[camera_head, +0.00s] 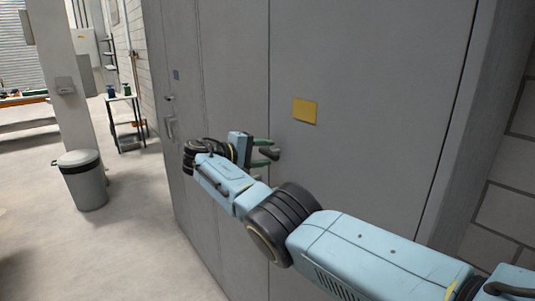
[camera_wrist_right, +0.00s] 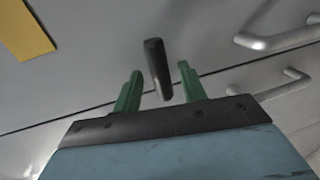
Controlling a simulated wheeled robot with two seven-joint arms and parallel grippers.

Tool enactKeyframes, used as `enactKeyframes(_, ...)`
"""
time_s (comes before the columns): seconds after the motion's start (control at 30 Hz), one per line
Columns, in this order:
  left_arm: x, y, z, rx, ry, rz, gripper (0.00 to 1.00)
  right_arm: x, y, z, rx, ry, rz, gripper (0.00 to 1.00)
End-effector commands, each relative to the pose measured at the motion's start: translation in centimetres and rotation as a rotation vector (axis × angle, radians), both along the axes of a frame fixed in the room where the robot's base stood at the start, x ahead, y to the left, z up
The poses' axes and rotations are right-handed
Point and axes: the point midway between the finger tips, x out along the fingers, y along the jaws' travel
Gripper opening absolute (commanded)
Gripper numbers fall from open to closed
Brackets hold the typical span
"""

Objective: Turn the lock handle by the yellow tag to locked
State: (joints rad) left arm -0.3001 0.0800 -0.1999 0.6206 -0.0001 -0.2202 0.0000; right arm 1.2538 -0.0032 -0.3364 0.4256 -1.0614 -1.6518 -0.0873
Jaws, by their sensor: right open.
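The yellow tag (camera_head: 304,111) is a plain rectangle on the grey cabinet front, up and right of my right gripper; it also shows in the right wrist view (camera_wrist_right: 24,30) at upper left. The lock handle (camera_wrist_right: 156,64) is a short dark bar standing out from the door below the tag. My right gripper (camera_head: 261,158) is open at the door, its green fingers on either side of the handle with gaps visible in the wrist view. In the head view the handle (camera_head: 270,153) shows between the fingers. My left gripper is out of view.
Grey cabinet doors (camera_head: 370,60) fill the middle. A pale metal pull handle (camera_wrist_right: 280,40) is at the right of the wrist view. A bin (camera_head: 84,185) stands on open floor at left.

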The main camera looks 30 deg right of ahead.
Motion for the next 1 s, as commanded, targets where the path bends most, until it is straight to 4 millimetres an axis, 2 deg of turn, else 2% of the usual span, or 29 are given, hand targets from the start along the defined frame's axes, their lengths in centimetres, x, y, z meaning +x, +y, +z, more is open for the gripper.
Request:
enactKeyframes(0.27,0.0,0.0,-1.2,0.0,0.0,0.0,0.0,-0.4,6.6,1.2,0.0,-0.001,0.006,0.42)
enactKeyframes(0.4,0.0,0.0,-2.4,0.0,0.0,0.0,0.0,-0.7,9.6,1.7,0.0,-0.001,0.004,0.42)
enactKeyframes(0.5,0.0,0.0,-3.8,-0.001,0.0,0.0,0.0,-0.7,10.2,1.6,0.001,0.0,0.003,0.42)
enactKeyframes(0.7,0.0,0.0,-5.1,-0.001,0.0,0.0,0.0,-0.9,11.3,2.0,0.002,0.0,0.003,0.42)
enactKeyframes(1.0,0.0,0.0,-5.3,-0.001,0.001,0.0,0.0,-1.0,11.6,2.3,0.001,0.001,0.002,0.42)
